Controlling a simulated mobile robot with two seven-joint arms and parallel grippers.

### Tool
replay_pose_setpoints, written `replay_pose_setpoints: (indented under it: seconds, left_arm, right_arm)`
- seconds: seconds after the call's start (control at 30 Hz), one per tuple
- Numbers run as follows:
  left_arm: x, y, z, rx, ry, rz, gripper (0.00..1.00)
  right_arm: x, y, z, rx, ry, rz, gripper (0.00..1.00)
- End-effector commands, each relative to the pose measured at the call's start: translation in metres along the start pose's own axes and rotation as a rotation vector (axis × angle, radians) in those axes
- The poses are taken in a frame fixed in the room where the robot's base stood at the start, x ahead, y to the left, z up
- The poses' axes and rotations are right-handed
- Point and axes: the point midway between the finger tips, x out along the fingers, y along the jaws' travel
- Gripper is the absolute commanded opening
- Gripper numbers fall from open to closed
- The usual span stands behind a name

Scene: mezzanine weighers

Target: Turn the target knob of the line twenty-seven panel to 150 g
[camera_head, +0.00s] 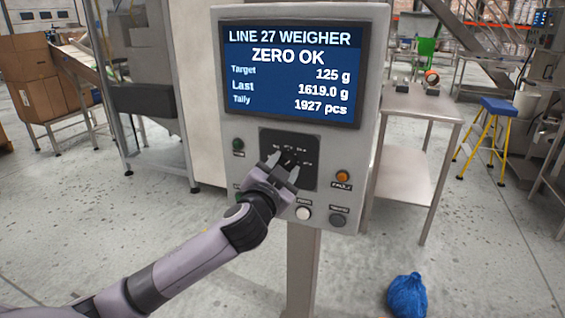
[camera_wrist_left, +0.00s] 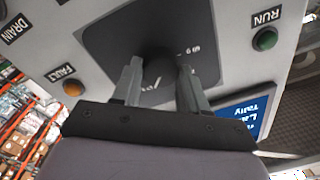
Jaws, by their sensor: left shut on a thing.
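The line twenty-seven panel (camera_head: 204,120) stands upright on a post in front of me. Its screen (camera_head: 290,75) reads ZERO OK, Target 125 g, Last 1619.0 g, Tally 1927 pcs. The black target knob (camera_wrist_left: 160,70) sits on a dark plate (camera_head: 306,142) below the screen. My left gripper (camera_head: 281,170) is at the knob, its two fingers on either side and shut on it, as the left wrist view (camera_wrist_left: 158,85) also shows. The gripper hides part of the dial markings in the head view. My right gripper is in neither view.
Around the knob are a green RUN button (camera_head: 238,144), an orange FAULT lamp (camera_head: 343,177), a white button (camera_head: 303,213) and a grey button (camera_head: 338,220). A metal table (camera_head: 415,105) stands close at right. A blue bag (camera_head: 407,296) lies on the floor.

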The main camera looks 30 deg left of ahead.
Motion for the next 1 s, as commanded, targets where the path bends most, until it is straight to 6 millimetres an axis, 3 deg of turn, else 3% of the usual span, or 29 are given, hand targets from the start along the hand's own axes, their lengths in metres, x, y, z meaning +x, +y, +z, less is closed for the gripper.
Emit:
replay_pose_setpoints:
  seconds: [0.6, 1.0]
  left_arm:
    - [0.000, 0.000, 0.000, 0.561, 0.024, 0.007, 0.12]
    - [0.000, 0.001, 0.002, 0.768, 0.035, 0.008, 0.12]
  right_arm:
    - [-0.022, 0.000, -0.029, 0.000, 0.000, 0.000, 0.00]
    - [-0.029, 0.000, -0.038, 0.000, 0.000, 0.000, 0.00]
